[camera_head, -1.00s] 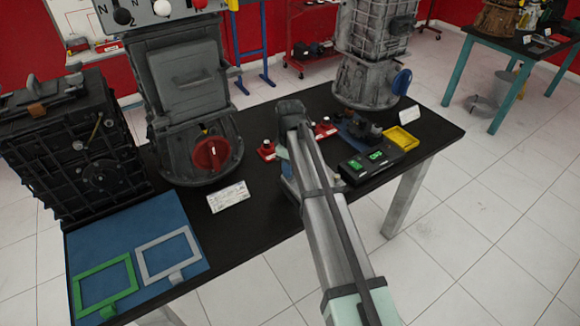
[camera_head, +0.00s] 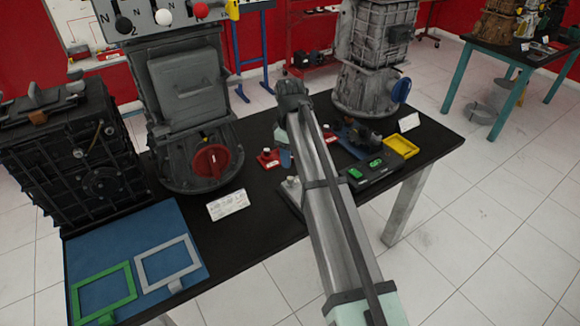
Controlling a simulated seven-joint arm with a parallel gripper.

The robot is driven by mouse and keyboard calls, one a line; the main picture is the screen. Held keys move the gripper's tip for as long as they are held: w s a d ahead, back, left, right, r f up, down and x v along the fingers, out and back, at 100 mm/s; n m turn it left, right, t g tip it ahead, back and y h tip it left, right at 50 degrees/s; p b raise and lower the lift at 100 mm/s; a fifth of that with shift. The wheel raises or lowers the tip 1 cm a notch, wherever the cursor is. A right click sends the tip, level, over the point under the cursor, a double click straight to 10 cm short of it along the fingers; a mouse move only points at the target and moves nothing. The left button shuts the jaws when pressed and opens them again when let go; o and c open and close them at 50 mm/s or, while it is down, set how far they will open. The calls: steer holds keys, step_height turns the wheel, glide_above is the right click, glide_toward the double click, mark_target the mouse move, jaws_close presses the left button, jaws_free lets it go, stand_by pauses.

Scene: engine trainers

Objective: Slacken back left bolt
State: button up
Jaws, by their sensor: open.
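I cannot single out the back left bolt with certainty. A small red block with a knob on top (camera_head: 268,158) stands on the black table, left of my arm. Another red block (camera_head: 330,141) shows just right of my arm, partly covered by it. My arm reaches up from the bottom right across the table and bends at its top end. My gripper is not visible; the arm hides what lies behind it. A small blue part and a pale part show at the arm's left edge, too covered to identify.
A grey housing with a red round part (camera_head: 211,161) and a dark engine block (camera_head: 70,150) stand left. Another grey housing (camera_head: 365,90) stands behind. A black device with green displays (camera_head: 371,174) and a yellow tray (camera_head: 401,146) lie right. A blue mat (camera_head: 125,230) holds green and grey frames.

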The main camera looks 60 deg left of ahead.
steer(key=shift+r, duration=2.7)
steer(key=w+d+f+m, duration=0.5)
steer(key=w+d+f, duration=0.4)
steer(key=w+d, duration=0.45)
steer(key=w+d+f+m, duration=0.4)
steer(key=w+d+f, duration=0.6)
steer(key=d, duration=0.6)
steer(key=w+d+f+m, duration=0.1)
steer(key=d+f+m, duration=0.25)
steer(key=d, duration=0.75)
steer(key=w+d+f+m, duration=0.1)
steer(key=d+f+m, duration=0.25)
steer(key=d, duration=0.65)
steer(key=w+d+f+m, duration=0.25)
steer(key=d+f, duration=0.25)
steer(key=d, duration=0.6)
steer(key=s+d+f+m, duration=0.2)
steer(key=s+d+m, duration=0.15)
steer(key=d, duration=0.45)
steer(key=s+d+f+m, duration=0.2)
steer(key=s+d+f, duration=0.15)
steer(key=d, duration=0.45)
steer(key=s+f+g, duration=0.3)
steer(key=s+f, duration=0.6)
steer(key=s, duration=0.6)
steer(key=s+f+g, duration=0.3)
steer(key=s+f, duration=0.7)
steer(key=s, duration=0.5)
steer(key=shift+f+g, duration=0.25)
steer(key=shift+g, duration=0.15)
